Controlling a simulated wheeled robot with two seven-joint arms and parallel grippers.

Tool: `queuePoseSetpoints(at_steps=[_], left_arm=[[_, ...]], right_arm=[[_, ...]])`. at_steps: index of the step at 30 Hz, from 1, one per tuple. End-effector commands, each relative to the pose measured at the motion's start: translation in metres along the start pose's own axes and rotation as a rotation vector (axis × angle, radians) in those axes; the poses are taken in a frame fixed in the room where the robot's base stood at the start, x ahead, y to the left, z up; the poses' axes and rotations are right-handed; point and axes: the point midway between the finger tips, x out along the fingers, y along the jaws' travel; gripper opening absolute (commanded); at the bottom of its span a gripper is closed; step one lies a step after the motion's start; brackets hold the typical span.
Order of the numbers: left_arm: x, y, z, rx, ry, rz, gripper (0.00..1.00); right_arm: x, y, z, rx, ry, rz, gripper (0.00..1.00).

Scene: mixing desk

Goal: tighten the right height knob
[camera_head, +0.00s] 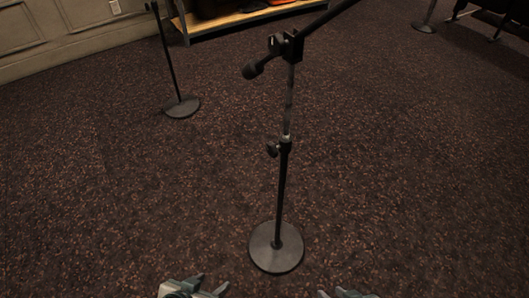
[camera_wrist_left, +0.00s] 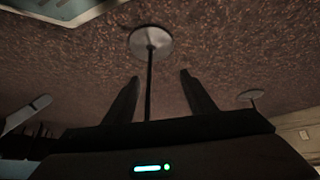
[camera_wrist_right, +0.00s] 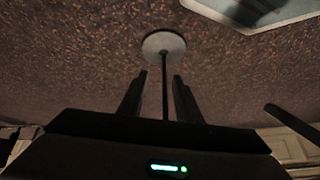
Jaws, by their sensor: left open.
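A black microphone stand with a round grey base (camera_head: 276,246) stands upright in the middle of the head view. Its height knob (camera_head: 272,150) sticks out to the left of the collar where the thin upper tube enters the lower pole. A larger knob (camera_head: 252,71) shows higher up, at the boom joint. My left gripper (camera_head: 211,283) is open and empty at the bottom edge, left of the base. My right gripper (camera_head: 331,293) is open and empty, right of the base, partly cut off. The stand's base shows beyond the fingers in the left wrist view (camera_wrist_left: 151,41) and right wrist view (camera_wrist_right: 163,45).
A second stand (camera_head: 181,107) stands farther back on the left. Another stand base (camera_head: 424,27) is at the far right. A low shelf (camera_head: 235,18) is at the back by the panelled wall (camera_head: 60,30). The carpet around the near stand is clear.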

Motion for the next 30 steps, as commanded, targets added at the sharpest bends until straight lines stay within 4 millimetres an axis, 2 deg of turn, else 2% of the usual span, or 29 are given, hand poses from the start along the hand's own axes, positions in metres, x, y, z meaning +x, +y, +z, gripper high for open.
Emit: queuePoseSetpoints(at_steps=[5, 9, 12, 17, 20, 24, 30], left_arm=[[0.004, 0.01, -0.05, 0.068, 0.141, 0.059, 0.51], [0.002, 0.025, -0.105, 0.141, 0.308, 0.148, 0.51], [-0.005, 0.036, -0.142, 0.193, 0.431, 0.234, 0.51], [-0.026, 0.042, -0.189, 0.258, 0.598, 0.377, 0.51], [-0.042, 0.035, -0.209, 0.281, 0.679, 0.461, 0.51], [-0.067, 0.011, -0.231, 0.293, 0.762, 0.553, 0.51], [-0.095, -0.023, -0.251, 0.288, 0.834, 0.626, 0.51]], right_arm=[[0.006, 0.004, 0.005, 0.002, -0.03, 0.011, 0.31], [0.015, 0.011, 0.013, 0.004, -0.069, 0.025, 0.31], [0.022, 0.017, 0.021, 0.006, -0.104, 0.037, 0.31], [0.034, 0.028, 0.036, 0.008, -0.162, 0.059, 0.31], [0.041, 0.034, 0.045, 0.01, -0.199, 0.071, 0.31], [0.048, 0.042, 0.059, 0.012, -0.245, 0.085, 0.31], [0.056, 0.049, 0.071, 0.014, -0.287, 0.099, 0.31]])
